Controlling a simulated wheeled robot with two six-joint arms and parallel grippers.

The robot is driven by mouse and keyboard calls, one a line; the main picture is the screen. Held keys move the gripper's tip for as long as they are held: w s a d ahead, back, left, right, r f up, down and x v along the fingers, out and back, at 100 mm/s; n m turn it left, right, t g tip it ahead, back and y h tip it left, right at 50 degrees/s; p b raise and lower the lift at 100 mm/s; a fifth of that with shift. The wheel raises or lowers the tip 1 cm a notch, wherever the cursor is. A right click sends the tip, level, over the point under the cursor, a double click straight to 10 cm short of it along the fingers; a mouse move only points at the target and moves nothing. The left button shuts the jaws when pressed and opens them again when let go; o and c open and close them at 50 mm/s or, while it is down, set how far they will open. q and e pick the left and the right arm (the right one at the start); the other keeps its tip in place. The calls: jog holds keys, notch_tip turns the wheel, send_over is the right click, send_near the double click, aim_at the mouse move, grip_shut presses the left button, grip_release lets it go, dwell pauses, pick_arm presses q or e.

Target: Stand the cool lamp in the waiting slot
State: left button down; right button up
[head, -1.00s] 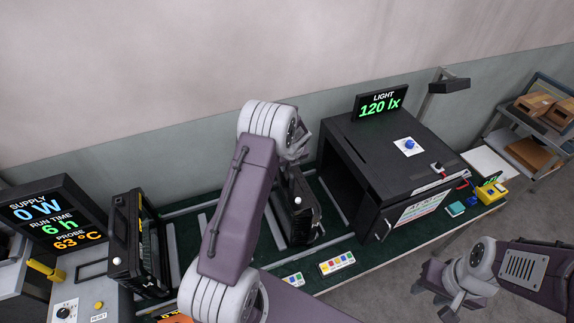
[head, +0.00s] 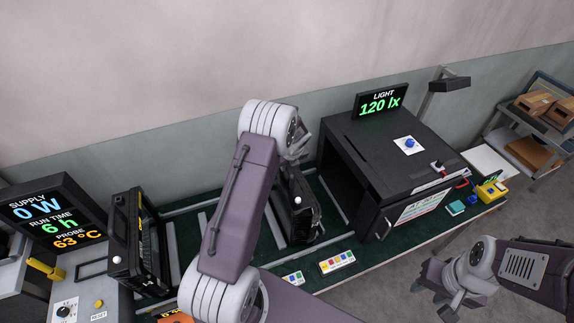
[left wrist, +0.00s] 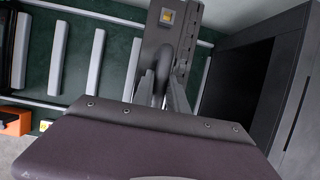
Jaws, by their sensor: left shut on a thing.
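A black lamp (head: 303,216) is upright over the green slotted board, just left of the big black box. My left gripper (left wrist: 166,92) is shut on the upper part of this lamp, which shows as a dark body with a small orange label (left wrist: 167,17) in the left wrist view. My arm hides part of it, and I cannot tell whether its foot touches the board. Another black lamp (head: 125,245) stands at the left end. Pale rails (left wrist: 95,62) divide the board into slots. My right gripper (head: 445,298) is at the lower right, away from both lamps; its jaws are unclear.
A display at left (head: 50,215) reads 0 W, 6 h and 63 °C. Colored label cards (head: 338,262) line the front edge.

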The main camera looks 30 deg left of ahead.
pick_arm(q)
jog(key=shift+s+f, duration=0.25)
jog(key=shift+f, duration=0.05)
dwell(0.8)
jog(key=c, duration=1.3)
grip_release()
jog(key=shift+o, duration=0.2)
jog(key=shift+w+d, duration=0.15)
jog(key=b+v, duration=0.1)
jog(key=v, duration=0.8)
jog(key=shift+d+b, duration=0.15)
jog(key=shift+b, duration=0.15)
jog(key=shift+f, duration=0.1)
